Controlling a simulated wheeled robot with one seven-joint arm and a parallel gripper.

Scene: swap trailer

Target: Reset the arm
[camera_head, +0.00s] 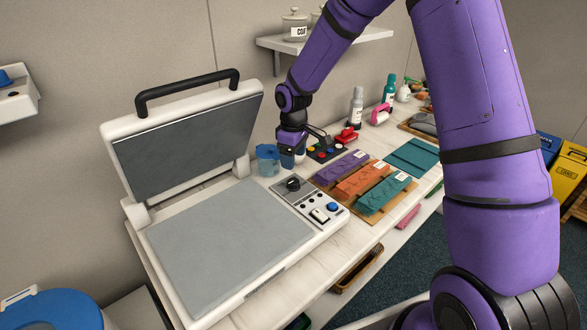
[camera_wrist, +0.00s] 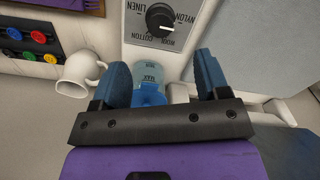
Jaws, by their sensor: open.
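My purple arm reaches over the counter in the head view. My gripper (camera_wrist: 167,84) shows blue fingers spread apart in the wrist view, with nothing gripped between them. A translucent blue cup (camera_wrist: 150,76) with a MAX mark lies below and between the fingers. The blue cup (camera_head: 268,160) also shows in the head view, standing on the counter just left of my gripper (camera_head: 291,158). Whether a finger touches the cup I cannot tell.
An open white press (camera_head: 230,230) with a raised lid (camera_head: 185,140) stands left of my gripper. A dial panel (camera_head: 310,203) is at its right side. A white mug (camera_wrist: 80,73) is close to my gripper. Folded cloths (camera_head: 362,181) lie on a board to the right.

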